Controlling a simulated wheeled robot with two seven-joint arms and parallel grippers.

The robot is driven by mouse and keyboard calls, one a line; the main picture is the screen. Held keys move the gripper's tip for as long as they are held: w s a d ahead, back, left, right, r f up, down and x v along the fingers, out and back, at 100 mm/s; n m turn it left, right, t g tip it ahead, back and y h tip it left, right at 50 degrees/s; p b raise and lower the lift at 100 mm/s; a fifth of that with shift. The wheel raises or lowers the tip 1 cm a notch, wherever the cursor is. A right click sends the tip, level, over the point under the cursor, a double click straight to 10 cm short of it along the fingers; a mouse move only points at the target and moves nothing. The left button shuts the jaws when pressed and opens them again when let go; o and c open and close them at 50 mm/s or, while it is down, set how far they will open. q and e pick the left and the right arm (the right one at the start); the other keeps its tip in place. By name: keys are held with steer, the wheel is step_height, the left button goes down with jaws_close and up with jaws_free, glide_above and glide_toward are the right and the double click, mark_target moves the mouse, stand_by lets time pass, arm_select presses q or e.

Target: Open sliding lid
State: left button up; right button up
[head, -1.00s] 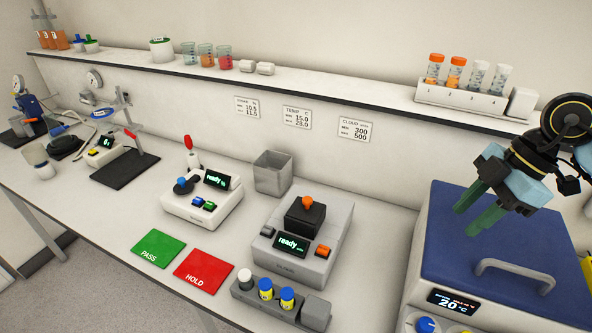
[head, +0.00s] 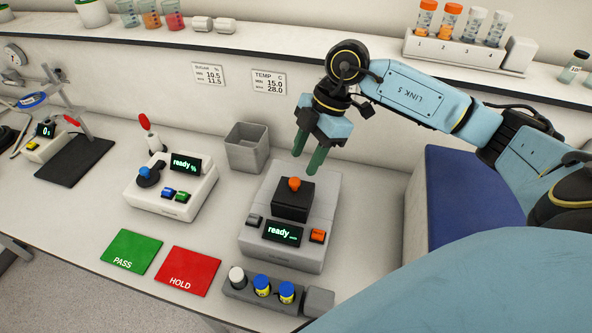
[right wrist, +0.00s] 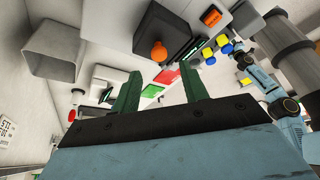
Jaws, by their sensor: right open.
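A black lid block (head: 293,201) with an orange knob (head: 295,184) sits on top of the grey instrument (head: 320,215), whose screen reads "ready". The lid appears to be in place on the instrument. My right gripper (head: 308,170) hangs just above and behind the knob with its green fingers pointing down. It is open and empty, and apart from the knob. In the right wrist view the orange knob (right wrist: 158,52) shows beyond the gap between the open fingers (right wrist: 160,85). My left gripper does not show.
A grey bin (head: 247,147) stands behind and left of the instrument. A row of small bottles (head: 270,290) stands in front. A white meter (head: 172,190) and the green and red mats lie left. A blue-topped bath (head: 470,195) stands right, partly behind my arm.

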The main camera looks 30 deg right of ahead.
mark_target(295, 180)
steer(key=x, duration=0.5)
steer(key=shift+f, duration=0.3)
jaws_close()
steer(key=shift+w, duration=0.1)
